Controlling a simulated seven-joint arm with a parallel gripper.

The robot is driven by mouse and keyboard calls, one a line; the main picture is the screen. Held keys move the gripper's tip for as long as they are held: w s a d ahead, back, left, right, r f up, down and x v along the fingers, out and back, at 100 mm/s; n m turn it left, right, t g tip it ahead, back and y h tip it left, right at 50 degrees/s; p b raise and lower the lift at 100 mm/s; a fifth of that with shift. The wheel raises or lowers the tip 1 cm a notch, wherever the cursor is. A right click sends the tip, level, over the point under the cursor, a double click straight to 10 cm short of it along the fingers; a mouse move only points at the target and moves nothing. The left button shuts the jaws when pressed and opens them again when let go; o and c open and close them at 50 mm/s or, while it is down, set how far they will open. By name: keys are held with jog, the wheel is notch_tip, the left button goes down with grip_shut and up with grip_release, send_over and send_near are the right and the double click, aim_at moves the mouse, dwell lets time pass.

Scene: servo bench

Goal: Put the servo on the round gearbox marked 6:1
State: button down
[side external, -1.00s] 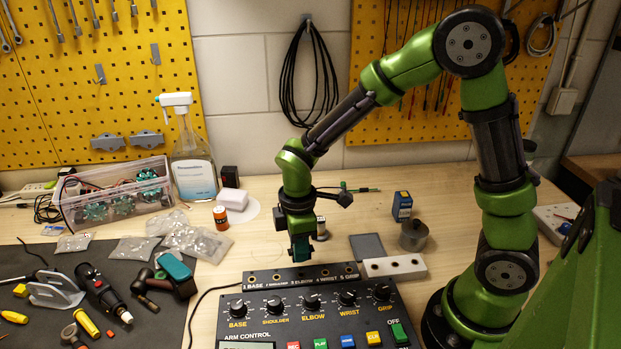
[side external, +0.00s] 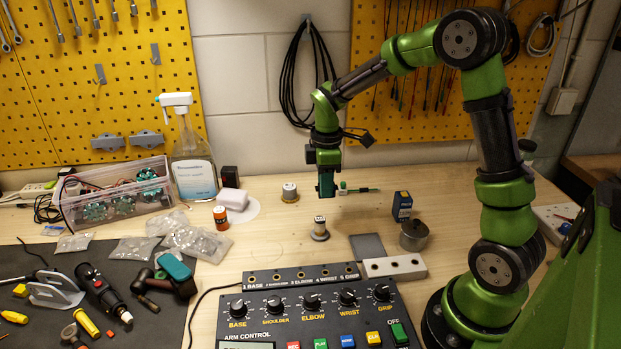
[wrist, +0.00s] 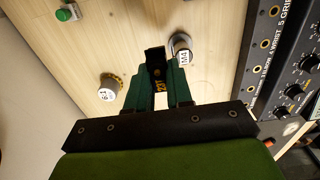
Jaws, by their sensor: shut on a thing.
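My gripper (side external: 326,190) is raised above the back middle of the bench. In the wrist view its teal fingers (wrist: 158,92) are shut on the servo (wrist: 155,62), a dark block with yellow lettering. The servo is mostly hidden by the fingers in the side view. The round gearbox with a label that appears to read 6:1 (wrist: 108,88) stands left of the fingers in the wrist view; in the side view it is the back one (side external: 290,192). A second round gearbox (side external: 320,229), its label hard to read, stands closer to the control panel; the wrist view also shows it (wrist: 180,46).
A blue box (side external: 402,205), a grey cylinder (side external: 414,236) and a dark plate (side external: 367,247) are to the right. The arm control panel (side external: 318,325) fills the front. An orange jar (side external: 221,217) stands left.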

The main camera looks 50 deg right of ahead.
send_over(288, 187)
jog(key=shift+f, duration=2.45)
jog(key=shift+f, duration=0.15)
jog(key=c, duration=1)
grip_release()
